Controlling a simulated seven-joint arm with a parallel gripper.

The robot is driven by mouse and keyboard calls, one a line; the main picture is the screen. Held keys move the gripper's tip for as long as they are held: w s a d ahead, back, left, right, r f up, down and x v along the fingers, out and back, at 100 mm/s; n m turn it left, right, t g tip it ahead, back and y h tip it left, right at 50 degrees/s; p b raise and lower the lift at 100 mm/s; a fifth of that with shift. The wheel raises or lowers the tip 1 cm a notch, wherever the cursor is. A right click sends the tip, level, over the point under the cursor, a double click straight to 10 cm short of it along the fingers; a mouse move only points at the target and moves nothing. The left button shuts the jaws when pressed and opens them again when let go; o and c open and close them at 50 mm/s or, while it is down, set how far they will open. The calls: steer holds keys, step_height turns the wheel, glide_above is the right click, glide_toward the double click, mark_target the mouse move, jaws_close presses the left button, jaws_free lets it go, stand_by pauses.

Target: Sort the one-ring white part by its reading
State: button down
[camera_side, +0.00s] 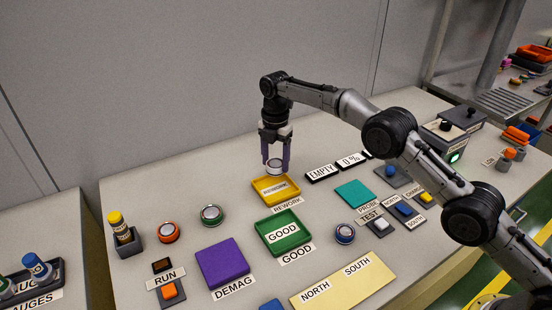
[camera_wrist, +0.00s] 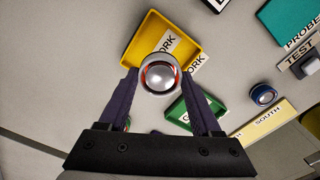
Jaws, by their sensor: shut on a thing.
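My gripper (camera_side: 276,160) is shut on a round white part (camera_side: 274,167) with a silver dome. In the wrist view the white part (camera_wrist: 160,76) sits between the two purple fingers (camera_wrist: 161,86), with some orange-red showing around the dome. I cannot count its rings. The part is above the yellow REWORK tray (camera_side: 257,192), apparently clear of its floor. The yellow tray also shows in the wrist view (camera_wrist: 134,50). The green GOOD tray (camera_side: 263,228) stands in front of it and looks empty except for its label. Two display plates read EMPTY (camera_side: 321,173) and 0 % (camera_side: 350,160).
Round parts stand nearby: an orange one (camera_side: 168,232), a green-ringed one (camera_side: 211,215) and a blue one (camera_side: 345,233). A purple DEMAG pad (camera_side: 222,263), a teal PROBE pad (camera_side: 354,194) and a NORTH/SOUTH plate (camera_side: 343,283) lie around the trays. The table's back left is clear.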

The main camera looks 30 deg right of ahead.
steer(key=shift+r, duration=0.1)
glide_above(276, 189)
steer(key=shift+a+f, duration=0.1)
steer(key=shift+f, duration=2.45)
steer(key=shift+f, duration=1.05)
steer(key=shift+c, duration=0.5)
jaws_free()
steer(key=shift+o, duration=0.5)
steer(key=shift+f, duration=0.15)
step_height(276, 189, up, 12)
steer(key=shift+r, duration=0.1)
